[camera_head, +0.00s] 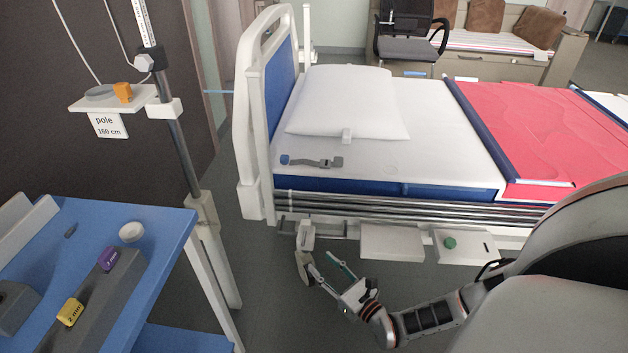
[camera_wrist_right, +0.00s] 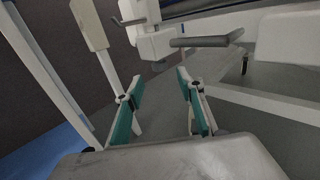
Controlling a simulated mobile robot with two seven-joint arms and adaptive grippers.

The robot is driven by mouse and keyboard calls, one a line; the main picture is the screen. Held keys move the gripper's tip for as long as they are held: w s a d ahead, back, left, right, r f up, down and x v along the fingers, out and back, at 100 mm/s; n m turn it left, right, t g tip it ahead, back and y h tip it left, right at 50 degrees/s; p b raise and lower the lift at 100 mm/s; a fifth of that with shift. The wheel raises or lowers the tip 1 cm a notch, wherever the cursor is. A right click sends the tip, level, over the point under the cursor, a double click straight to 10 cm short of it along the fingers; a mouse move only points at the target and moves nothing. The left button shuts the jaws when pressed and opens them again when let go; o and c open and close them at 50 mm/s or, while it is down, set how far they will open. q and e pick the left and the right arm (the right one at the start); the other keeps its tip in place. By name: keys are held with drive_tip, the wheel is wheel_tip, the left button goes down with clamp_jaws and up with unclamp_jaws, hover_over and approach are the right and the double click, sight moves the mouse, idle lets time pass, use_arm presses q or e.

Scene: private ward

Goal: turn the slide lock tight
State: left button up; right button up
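A white block (camera_head: 307,236) hangs at the near side of the bed, below the rails. In the right wrist view this white block (camera_wrist_right: 152,40) carries a grey bar-shaped handle (camera_wrist_right: 206,40) on its right and a smaller bar on its left. It may be the slide lock; I cannot tell for sure. In the right wrist view the gripper (camera_wrist_right: 160,82) is empty and apart from the handle. My left gripper is not in view.
The bed (camera_head: 440,150) with side rails (camera_head: 400,205) stands behind the gripper. Floor between is clear.

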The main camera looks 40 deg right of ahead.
drive_tip(key=s, duration=0.5)
drive_tip(key=shift+a, duration=0.15)
idle(0.4)
